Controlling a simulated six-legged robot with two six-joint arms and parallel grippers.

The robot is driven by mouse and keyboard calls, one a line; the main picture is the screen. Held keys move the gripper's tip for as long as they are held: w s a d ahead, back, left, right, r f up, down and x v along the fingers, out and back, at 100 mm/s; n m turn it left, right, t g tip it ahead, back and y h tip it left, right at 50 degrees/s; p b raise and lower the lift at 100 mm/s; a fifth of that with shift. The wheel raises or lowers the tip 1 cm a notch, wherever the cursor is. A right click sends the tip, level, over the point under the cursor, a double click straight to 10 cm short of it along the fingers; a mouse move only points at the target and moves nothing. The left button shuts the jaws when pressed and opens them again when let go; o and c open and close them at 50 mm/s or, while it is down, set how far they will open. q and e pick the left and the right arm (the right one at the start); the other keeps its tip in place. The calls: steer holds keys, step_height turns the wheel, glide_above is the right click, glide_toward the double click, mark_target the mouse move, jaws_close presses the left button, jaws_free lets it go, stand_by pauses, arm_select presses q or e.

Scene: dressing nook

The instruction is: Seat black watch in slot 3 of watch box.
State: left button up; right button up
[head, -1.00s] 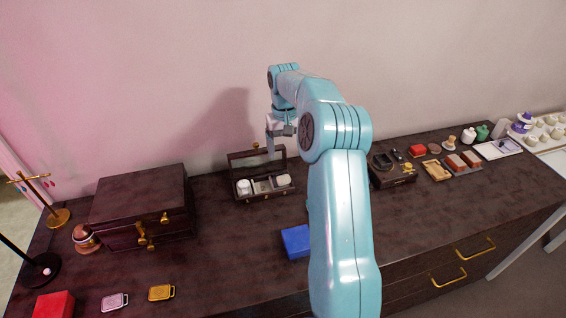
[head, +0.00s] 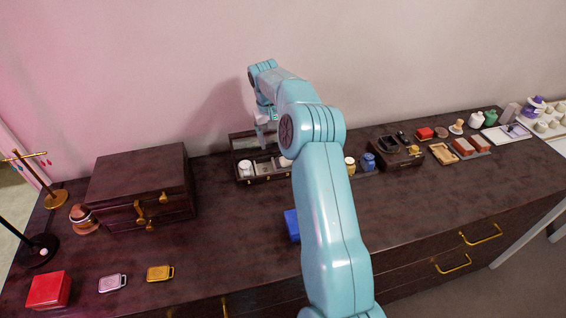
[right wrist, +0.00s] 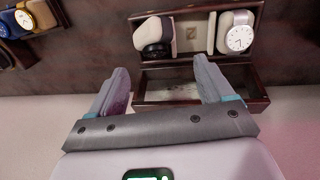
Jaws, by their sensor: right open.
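The dark watch box (head: 252,181) stands open near the wall in the head view, its right end partly hidden by my arm. In the right wrist view the watch box (right wrist: 262,98) shows from its lid side. The black watch (right wrist: 152,48) is around a pale cushion in the compartment at the picture's left. A silver watch with a white face (right wrist: 240,38) is in the compartment at the right. My right gripper (right wrist: 163,76) is open and empty, its fingers over the lid side; it also shows in the head view (head: 264,138). My left gripper is out of view.
A blue watch (right wrist: 38,14) and a gold-faced watch (right wrist: 7,21) stand beside the box. A large dark case (head: 140,185) is at the left. A blue box (head: 291,225) lies in front, partly behind my arm. The table's middle left is clear.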

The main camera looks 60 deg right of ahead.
mark_target(283, 160)
steer(key=shift+s+f, duration=0.15)
steer(key=shift+f, duration=0.05)
steer(key=f, duration=0.3)
steer(key=f+p, duration=0.1)
steer(key=f, duration=0.1)
steer(key=shift+s+d, duration=0.1)
steer(key=shift+d, duration=0.3)
steer(key=c, duration=0.9)
steer(key=shift+a, duration=0.1)
steer(key=c, duration=0.5)
steer(key=shift+c, duration=0.2)
